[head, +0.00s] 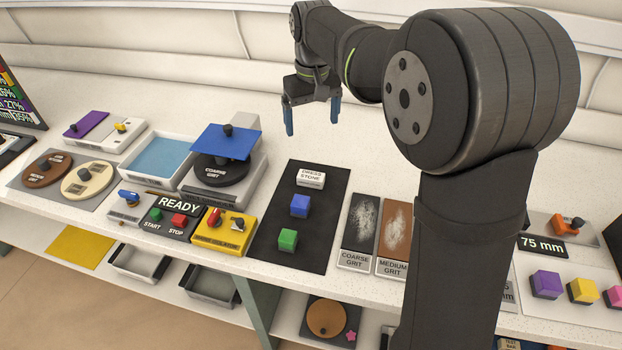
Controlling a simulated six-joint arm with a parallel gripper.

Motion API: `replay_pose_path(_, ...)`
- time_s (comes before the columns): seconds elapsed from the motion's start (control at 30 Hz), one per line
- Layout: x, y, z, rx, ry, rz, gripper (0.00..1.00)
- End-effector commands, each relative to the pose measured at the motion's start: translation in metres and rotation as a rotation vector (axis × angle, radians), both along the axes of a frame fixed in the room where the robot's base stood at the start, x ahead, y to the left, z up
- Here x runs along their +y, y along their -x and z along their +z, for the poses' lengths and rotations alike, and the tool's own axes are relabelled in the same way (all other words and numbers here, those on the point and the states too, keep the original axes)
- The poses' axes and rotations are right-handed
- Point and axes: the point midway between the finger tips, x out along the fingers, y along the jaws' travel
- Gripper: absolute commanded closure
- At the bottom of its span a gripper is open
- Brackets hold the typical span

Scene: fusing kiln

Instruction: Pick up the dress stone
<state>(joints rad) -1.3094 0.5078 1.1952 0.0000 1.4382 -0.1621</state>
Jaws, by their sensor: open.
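The dress stone (311,178) is a small white block with dark lettering. It sits at the far end of a black mat (285,235), behind a blue cube (300,206) and a green cube (288,239). My gripper (313,124) points down with its two blue fingers apart and nothing between them. It is in the air above and behind the dress stone, clear of it.
Left of the mat stands a grinder with a blue plate (223,141) on a coarse grit disc. A yellow isolator box (222,233) is at the mat's front left. Coarse grit (360,230) and medium grit (395,230) panels lie to the right, partly behind my arm.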

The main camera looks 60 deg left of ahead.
Motion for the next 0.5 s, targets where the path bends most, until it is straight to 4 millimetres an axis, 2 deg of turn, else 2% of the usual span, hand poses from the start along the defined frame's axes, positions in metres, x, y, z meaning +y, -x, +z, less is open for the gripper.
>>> replay_pose_path(0.2, -0.0022, -0.0008, -0.0020, 0.000, 0.001, -0.415, 0.11)
replay_pose_path(0.33, -0.0030, -0.0011, -0.0029, 0.000, 0.001, -0.583, 0.11)
replay_pose_path(0.5, -0.0034, -0.0012, -0.0054, 0.000, 0.002, -0.681, 0.11)
